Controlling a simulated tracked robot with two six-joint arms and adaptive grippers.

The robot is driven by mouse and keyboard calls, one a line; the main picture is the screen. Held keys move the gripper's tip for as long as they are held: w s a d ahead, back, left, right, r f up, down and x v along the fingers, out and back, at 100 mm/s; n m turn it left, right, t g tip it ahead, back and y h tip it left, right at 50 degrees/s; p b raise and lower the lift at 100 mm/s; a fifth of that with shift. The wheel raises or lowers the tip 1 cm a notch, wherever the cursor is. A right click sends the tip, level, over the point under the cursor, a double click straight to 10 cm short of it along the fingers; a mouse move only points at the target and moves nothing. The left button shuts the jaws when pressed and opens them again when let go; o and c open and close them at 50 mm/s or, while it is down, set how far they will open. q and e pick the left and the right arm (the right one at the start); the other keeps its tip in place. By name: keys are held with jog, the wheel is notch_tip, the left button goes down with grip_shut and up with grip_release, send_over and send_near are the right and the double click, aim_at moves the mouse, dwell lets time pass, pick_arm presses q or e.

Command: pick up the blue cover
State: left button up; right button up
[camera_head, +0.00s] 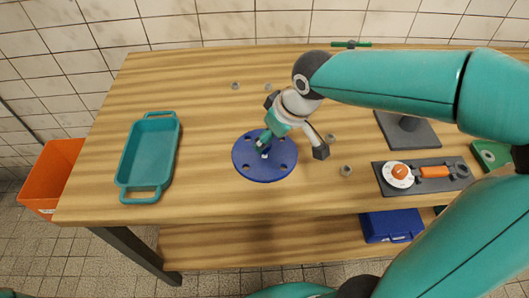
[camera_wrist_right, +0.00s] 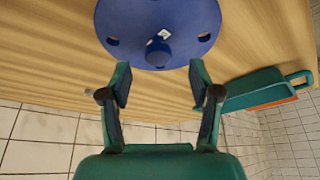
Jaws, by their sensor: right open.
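The blue cover (camera_head: 249,168) is a flat round disc with several holes, lying on the wooden table near its front middle. In the right wrist view the cover (camera_wrist_right: 130,18) fills the top, with a round blue knob (camera_wrist_right: 157,52) and a small white mark near its middle. My right gripper (camera_head: 264,138) is over the cover's far part and partly hides it. In the wrist view the right gripper (camera_wrist_right: 161,84) is open, its fingers apart with nothing between them, pointing toward the knob. Whether it touches the cover cannot be told. My left gripper is not in view.
A teal tray (camera_head: 123,172) stands to the left. Several grey nuts, such as one nut (camera_head: 346,170), lie around the cover. A dark panel (camera_head: 437,187) with orange parts is at right. An orange bin (camera_head: 48,175) is on the floor; a blue case (camera_head: 391,226) is below.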

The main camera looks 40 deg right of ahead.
aim_at(264, 168)
jog(key=shift+w+x, duration=0.15)
jog(key=shift+x, duration=1.15)
jog(key=shift+w+x, duration=0.1)
jog(key=shift+x, duration=1.25)
jog(key=shift+d+r, duration=0.1)
jog(key=shift+r, duration=0.05)
grip_shut()
